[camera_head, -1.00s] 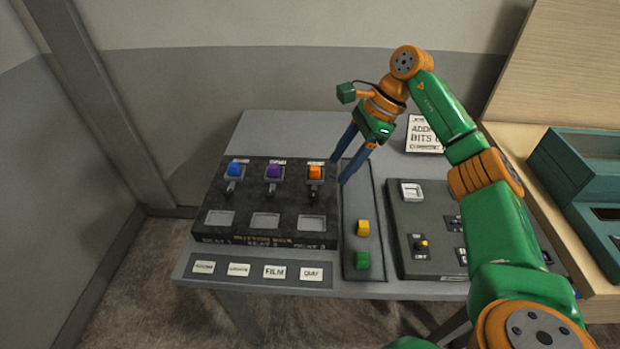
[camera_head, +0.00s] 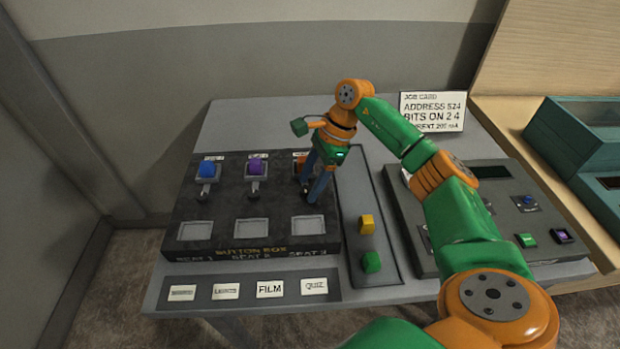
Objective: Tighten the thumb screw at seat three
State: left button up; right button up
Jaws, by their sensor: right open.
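The black button box (camera_head: 215,222) lies on the grey table with three seats in a row. Seat one has a blue cap (camera_head: 207,168), seat two a purple cap (camera_head: 256,167). Seat three has an orange cap (camera_head: 299,160), now mostly hidden behind my right gripper. A dark thumb screw (camera_head: 203,191) sits below the blue cap, and another (camera_head: 252,190) below the purple one. My right gripper (camera_head: 312,193) is open, its blue fingers pointing down at the seat three thumb screw, which they largely hide. I cannot tell whether they touch it. My left gripper is not in view.
A dark console (camera_head: 510,215) lies further right, partly behind my arm. A job card (camera_head: 432,111) stands at the back. Labelled tiles (camera_head: 270,289) line the front.

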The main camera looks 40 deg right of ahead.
jog(key=shift+s, duration=0.1)
jog(key=shift+c, duration=0.9)
grip_shut()
